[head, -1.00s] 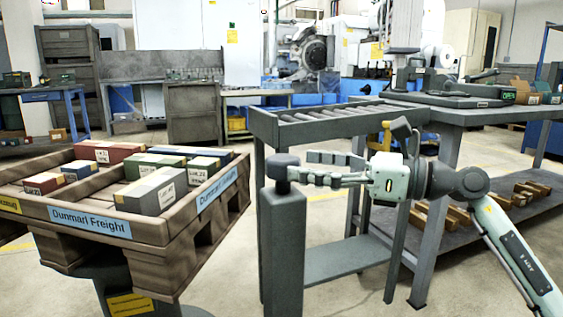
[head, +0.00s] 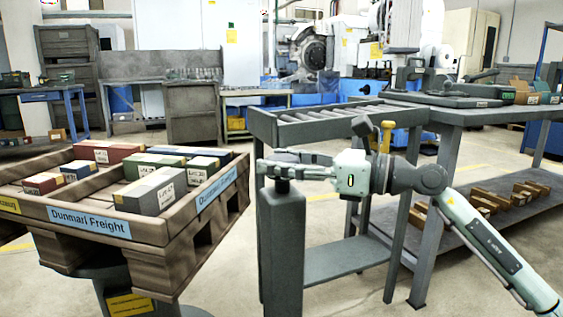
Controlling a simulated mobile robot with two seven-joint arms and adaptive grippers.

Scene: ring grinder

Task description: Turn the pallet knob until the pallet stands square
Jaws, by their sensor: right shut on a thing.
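The wooden pallet (head: 160,231) stands on a dark turntable (head: 95,270) at the left, turned at an angle with one corner towards me. It bears blue "Dunmarl Freight" labels and carries several red, green, grey and blue boxes. The dark knob (head: 284,177) sits on top of a grey post (head: 284,245) right of the pallet. My right gripper (head: 268,161) reaches in from the right, level, and is shut on the knob with its fingers on either side. The fingers hide part of the knob. My left gripper is out of view.
A roller stand (head: 320,130) is behind the post, joined to a grey workbench (head: 490,118) at the right. Wooden blocks (head: 480,200) lie on the bench's lower shelf.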

